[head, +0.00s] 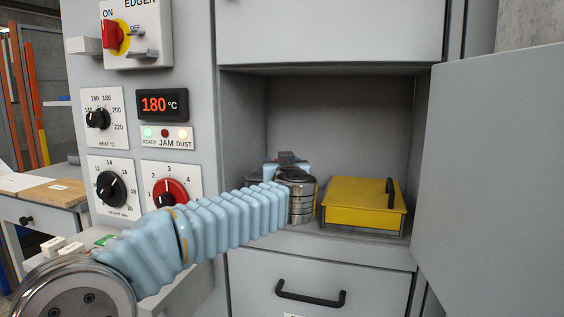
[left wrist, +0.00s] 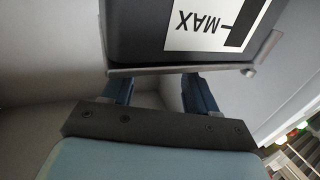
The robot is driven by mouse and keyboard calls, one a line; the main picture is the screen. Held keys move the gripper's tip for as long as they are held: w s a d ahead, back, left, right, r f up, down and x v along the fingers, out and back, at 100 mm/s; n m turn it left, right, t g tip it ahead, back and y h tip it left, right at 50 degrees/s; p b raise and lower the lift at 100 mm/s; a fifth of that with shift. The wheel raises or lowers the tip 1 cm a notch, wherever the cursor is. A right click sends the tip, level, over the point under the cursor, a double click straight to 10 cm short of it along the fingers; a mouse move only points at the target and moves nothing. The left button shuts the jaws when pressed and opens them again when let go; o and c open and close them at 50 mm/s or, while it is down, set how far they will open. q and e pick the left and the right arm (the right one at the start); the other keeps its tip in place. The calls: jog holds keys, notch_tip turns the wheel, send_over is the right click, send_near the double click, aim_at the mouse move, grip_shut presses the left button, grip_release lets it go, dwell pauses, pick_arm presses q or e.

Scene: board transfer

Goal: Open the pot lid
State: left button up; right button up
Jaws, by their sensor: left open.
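A dark grey pot-like body (left wrist: 190,30) with a white "MAX" label fills the top of the left wrist view. A thin grey edge, perhaps of its lid (left wrist: 165,70), runs across just beyond my fingers. My left gripper (left wrist: 157,85) is open, its two blue fingers apart, close to that edge; I cannot tell if they touch it. In the head view my left arm reaches into the cabinet recess, and my left gripper (head: 286,166) is mostly hidden behind its wrist. Only dark bits of the pot show there. My right gripper is not in view.
A yellow-topped box (head: 355,203) with a black handle sits right of my wrist in the recess. An open grey door (head: 495,180) stands at the right. A control panel with knobs (head: 110,188) is on the left; a drawer (head: 310,280) lies below.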

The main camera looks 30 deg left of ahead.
pick_arm(q)
jog(key=shift+x, duration=1.15)
grip_shut()
